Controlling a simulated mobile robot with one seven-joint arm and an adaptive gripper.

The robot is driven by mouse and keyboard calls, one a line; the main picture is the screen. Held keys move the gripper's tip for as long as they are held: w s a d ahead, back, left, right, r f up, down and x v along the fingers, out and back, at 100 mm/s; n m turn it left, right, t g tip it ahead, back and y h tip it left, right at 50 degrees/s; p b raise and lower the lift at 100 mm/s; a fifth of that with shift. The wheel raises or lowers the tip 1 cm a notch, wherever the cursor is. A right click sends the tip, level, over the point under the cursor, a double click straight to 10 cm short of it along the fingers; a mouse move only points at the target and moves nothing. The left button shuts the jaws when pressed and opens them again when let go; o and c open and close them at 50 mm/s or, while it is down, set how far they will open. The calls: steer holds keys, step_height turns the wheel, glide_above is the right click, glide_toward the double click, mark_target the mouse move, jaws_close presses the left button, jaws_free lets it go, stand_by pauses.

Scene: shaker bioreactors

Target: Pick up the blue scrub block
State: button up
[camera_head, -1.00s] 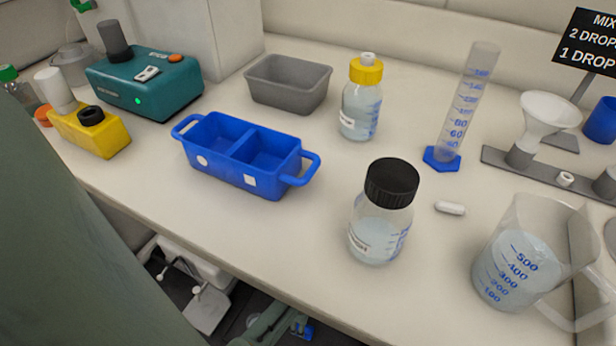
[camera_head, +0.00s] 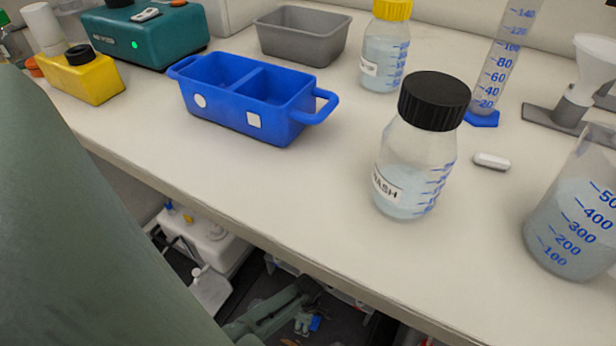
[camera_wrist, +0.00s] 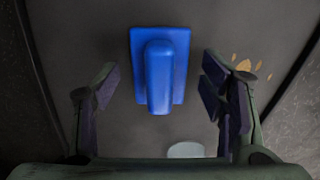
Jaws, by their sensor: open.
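The blue scrub block (camera_wrist: 178,88) lies on a dark floor in the wrist view, a flat rectangular plate with a raised rounded bar along it. My gripper (camera_wrist: 160,84) is open, with one finger on each side of the block in the picture and a gap on both sides. No finger touches it. In the head view, low under the bench, a small blue patch (camera_head: 316,323) shows beside my arm's end. It looks like the block, but it is too small to be sure.
A pale round thing (camera_wrist: 186,150) lies near the gripper's base in the wrist view, with tan spots (camera_wrist: 243,66) on the right. The bench (camera_head: 290,195) overhangs, bearing a blue two-part caddy (camera_head: 238,115) and a black-capped bottle (camera_head: 405,185). A white container (camera_head: 215,245) stands below.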

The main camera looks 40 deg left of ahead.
steer(key=shift+f, duration=0.15)
steer(key=shift+c, duration=0.6)
steer(key=c, duration=1.1)
step_height(320, 180, up, 10)
steer(key=p, duration=1)
